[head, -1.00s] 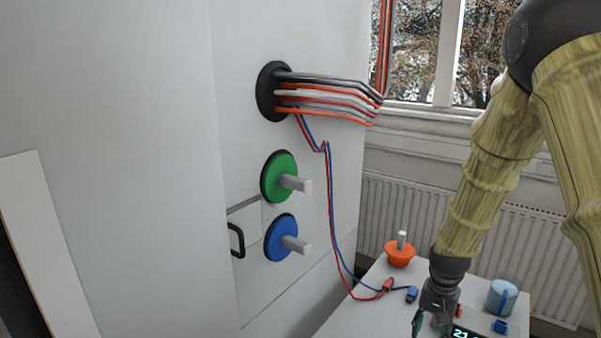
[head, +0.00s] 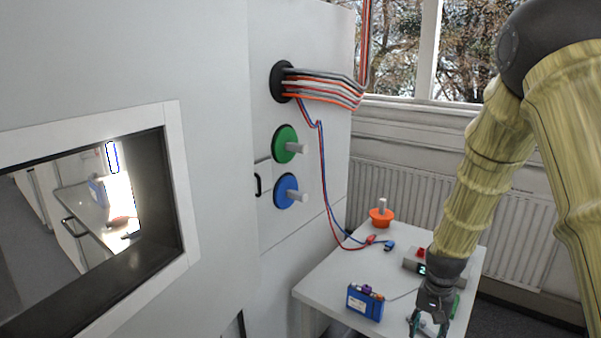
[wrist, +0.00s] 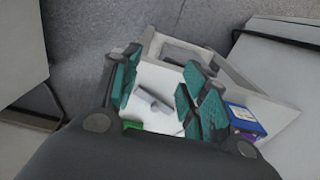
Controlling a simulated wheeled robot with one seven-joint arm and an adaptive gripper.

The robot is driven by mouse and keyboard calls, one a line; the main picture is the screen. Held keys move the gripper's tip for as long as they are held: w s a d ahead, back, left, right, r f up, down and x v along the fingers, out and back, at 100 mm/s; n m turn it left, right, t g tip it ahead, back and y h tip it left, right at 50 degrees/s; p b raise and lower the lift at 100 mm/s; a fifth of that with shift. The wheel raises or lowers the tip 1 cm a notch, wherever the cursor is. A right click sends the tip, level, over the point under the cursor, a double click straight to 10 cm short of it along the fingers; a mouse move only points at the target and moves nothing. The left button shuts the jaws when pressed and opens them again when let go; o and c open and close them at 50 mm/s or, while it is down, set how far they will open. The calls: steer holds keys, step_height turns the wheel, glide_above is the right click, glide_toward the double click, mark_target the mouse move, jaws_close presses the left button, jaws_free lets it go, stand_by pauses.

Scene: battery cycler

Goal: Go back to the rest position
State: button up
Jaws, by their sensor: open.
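My gripper (head: 428,322) hangs in front of the white table (head: 328,282) at the lower right of the head view, with its fingers pointing down. In the wrist view my gripper (wrist: 157,95) shows its teal-padded fingers spread apart, with nothing held between them. A pale grey-white object (wrist: 155,101) appears beyond the fingers, over a white surface; I cannot tell what it is. My arm comes down from the upper right of the head view, bent at the elbow.
A blue box (head: 365,302) stands on the table; an orange knob-like piece (head: 381,216) is farther back. Red and blue leads run from the white cabinet (head: 300,235) to the table. Green (head: 287,145) and blue (head: 286,190) round handles stick out. A window-like recess (head: 90,215) is at left.

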steer(key=s+a+f+n, duration=0.2)
steer(key=s+f, duration=0.5)
steer(key=f, duration=0.2)
steer(key=s+a+f+n, duration=0.1)
steer(key=s+a+f, duration=0.1)
steer(key=s+f, duration=0.65)
steer(key=s+a+f+n, duration=0.1)
steer(key=s+f, duration=0.4)
steer(key=s, duration=0.5)
steer(key=s+a+f+n, duration=0.2)
steer(key=s+a+f, duration=0.2)
steer(key=s, duration=0.5)
steer(key=shift+s+a+f+n, duration=0.15)
steer(key=shift+s+f+n, duration=0.2)
steer(key=shift+f, duration=0.35)
